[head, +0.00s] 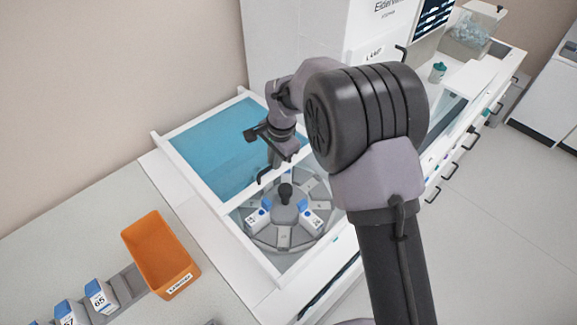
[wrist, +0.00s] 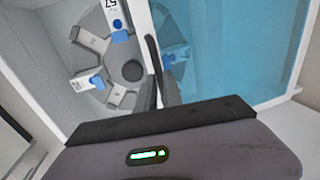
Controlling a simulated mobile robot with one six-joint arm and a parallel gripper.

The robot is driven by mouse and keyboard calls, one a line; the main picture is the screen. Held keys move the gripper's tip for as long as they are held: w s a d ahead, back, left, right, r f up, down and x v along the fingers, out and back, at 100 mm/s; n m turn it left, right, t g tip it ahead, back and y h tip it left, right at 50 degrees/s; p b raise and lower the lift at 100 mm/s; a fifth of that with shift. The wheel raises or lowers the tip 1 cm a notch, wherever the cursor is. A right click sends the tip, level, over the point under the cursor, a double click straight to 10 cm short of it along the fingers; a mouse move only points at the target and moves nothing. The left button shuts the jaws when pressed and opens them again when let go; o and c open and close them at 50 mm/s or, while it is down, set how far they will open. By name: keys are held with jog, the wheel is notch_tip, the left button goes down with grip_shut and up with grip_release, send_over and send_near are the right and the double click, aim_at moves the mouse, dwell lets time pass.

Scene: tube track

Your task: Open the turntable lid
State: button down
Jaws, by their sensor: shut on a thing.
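The turntable lid (head: 212,150) is a see-through blue panel in a white frame. It lies over the back part of the white housing and also fills the right of the wrist view (wrist: 235,45). Its black handle (head: 264,176) stands at the lid's front edge and shows in the wrist view (wrist: 153,62). My gripper (head: 274,160) is shut on the handle; the fingertips are partly hidden. The grey turntable (head: 283,238) is uncovered in the front part of the housing and shows in the wrist view (wrist: 95,45). Part of it shows through the lid.
White, blue-capped boxes (head: 313,222) sit in turntable slots around a dark central knob (head: 285,192). An orange bin (head: 160,252) and a grey rack with more boxes (head: 101,296) stand at the left. A tall white cabinet is behind my arm. Floor at the right is clear.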

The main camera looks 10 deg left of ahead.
jog(key=shift+w+a, duration=0.9)
jog(key=shift+a, duration=0.25)
jog(key=c, duration=1.5)
grip_release()
jog(key=d+r+p, duration=0.1)
jog(key=r, duration=0.4)
jog(key=s+r+p, duration=0.1)
jog(key=r, duration=0.5)
jog(key=s+d+r+p, duration=0.1)
jog(key=r, duration=0.5)
jog(key=shift+d+p, duration=0.35)
jog(key=shift+p, duration=0.05)
